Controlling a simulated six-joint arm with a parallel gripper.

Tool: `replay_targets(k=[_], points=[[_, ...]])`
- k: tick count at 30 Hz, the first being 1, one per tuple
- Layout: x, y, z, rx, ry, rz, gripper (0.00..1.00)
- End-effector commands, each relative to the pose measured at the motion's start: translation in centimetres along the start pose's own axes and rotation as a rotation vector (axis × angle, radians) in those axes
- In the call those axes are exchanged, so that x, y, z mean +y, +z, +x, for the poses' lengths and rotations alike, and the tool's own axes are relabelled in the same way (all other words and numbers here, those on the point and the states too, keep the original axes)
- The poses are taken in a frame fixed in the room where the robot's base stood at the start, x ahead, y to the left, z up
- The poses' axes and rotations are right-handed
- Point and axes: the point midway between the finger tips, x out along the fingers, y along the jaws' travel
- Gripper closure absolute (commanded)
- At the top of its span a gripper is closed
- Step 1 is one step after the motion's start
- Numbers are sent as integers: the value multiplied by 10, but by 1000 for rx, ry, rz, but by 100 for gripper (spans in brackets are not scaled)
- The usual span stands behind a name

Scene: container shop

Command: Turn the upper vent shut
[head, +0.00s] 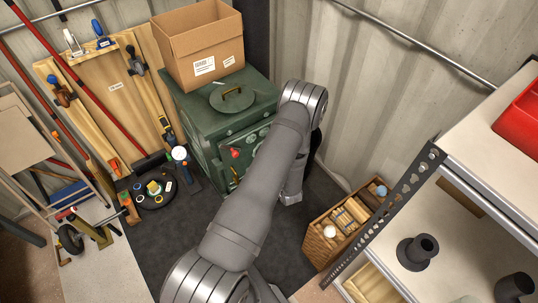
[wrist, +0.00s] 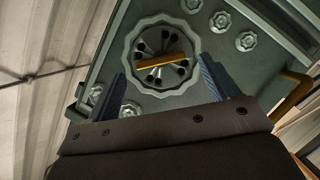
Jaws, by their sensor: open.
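A green metal stove-like box (head: 192,120) stands in the back corner in the head view. In the wrist view its green front (wrist: 100,60) carries a round vent (wrist: 134,58) with a scalloped rim. A brass bar (wrist: 162,61) crosses the vent's middle, slightly tilted, with several dark openings showing around it. I cannot tell from this view alone whether it is the upper vent. My gripper (wrist: 161,67) is open and empty, its blue-grey fingers apart to the left and right of the vent's lower part. Contact is not clear. In the head view my arm hides the gripper and much of the front.
Several small scalloped knobs (wrist: 246,40) and a brass handle (wrist: 292,96) are near the vent. A cardboard box (head: 200,45) and round lid (head: 232,97) sit on the green box. A wooden crate (head: 318,247) and metal shelf (head: 480,150) stand right; tools lean left.

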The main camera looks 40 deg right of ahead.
Motion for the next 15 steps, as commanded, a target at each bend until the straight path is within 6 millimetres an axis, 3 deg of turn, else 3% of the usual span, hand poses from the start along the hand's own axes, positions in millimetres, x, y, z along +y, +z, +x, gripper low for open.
replay_targets(k=[6,15], points=[[-1,0,26,1,-1,0,20],[0,0,32,-1,-1,1,20]])
